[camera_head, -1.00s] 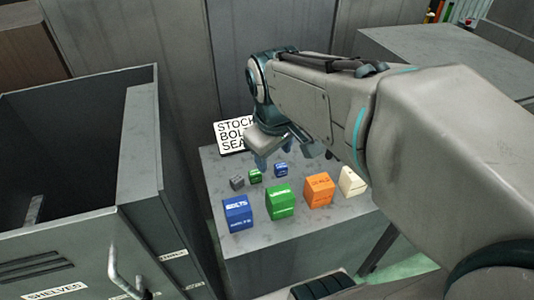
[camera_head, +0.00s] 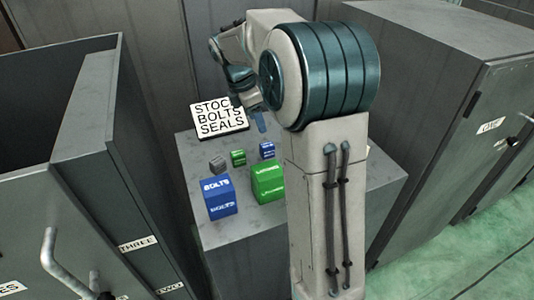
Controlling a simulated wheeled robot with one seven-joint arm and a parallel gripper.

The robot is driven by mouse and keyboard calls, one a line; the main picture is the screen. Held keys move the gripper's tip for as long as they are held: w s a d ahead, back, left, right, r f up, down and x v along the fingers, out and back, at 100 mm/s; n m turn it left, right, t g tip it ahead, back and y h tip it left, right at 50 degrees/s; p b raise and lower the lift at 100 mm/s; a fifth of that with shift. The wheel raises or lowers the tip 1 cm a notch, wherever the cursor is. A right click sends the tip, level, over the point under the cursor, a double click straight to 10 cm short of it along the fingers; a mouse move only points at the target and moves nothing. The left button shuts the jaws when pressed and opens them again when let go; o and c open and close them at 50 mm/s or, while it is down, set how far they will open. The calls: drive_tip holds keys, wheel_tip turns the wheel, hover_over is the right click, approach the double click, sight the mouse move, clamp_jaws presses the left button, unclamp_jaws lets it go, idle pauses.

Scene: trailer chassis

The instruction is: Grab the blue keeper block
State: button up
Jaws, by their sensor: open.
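A small blue block (camera_head: 267,150) with faint pale lettering sits on the grey cabinet top, at the right end of a row of small blocks. A larger blue block (camera_head: 220,198) marked BOLTS sits nearer the front left. I cannot read which one is the keeper block. My gripper (camera_head: 260,122) is open, above and behind the small blue block, with a blue fingertip pointing down. It looks apart from the block. My arm hides part of the gripper and the right side of the cabinet top.
A small green block (camera_head: 238,157) and a small grey block (camera_head: 217,166) stand left of the small blue one. A larger green block (camera_head: 267,184) stands in front. A STOCK BOLTS SEALS sign (camera_head: 219,117) is behind. An open-topped cabinet (camera_head: 85,150) stands left, another cabinet (camera_head: 440,90) right.

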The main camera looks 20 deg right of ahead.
hover_over(267, 145)
drive_tip(key=a, duration=0.2)
drive_tip(key=x, duration=0.2)
drive_tip(key=a+x, duration=0.1)
drive_tip(key=x, duration=0.1)
drive_tip(key=shift+w+d+f+b, duration=0.1)
drive_tip(key=shift+w+f+b, duration=0.1)
drive_tip(key=shift+f+b, duration=0.15)
drive_tip(key=x, duration=0.3)
drive_tip(key=b+x, duration=0.1)
drive_tip(key=x, duration=0.1)
drive_tip(key=shift+s, duration=0.25)
drive_tip(key=c, duration=1.1)
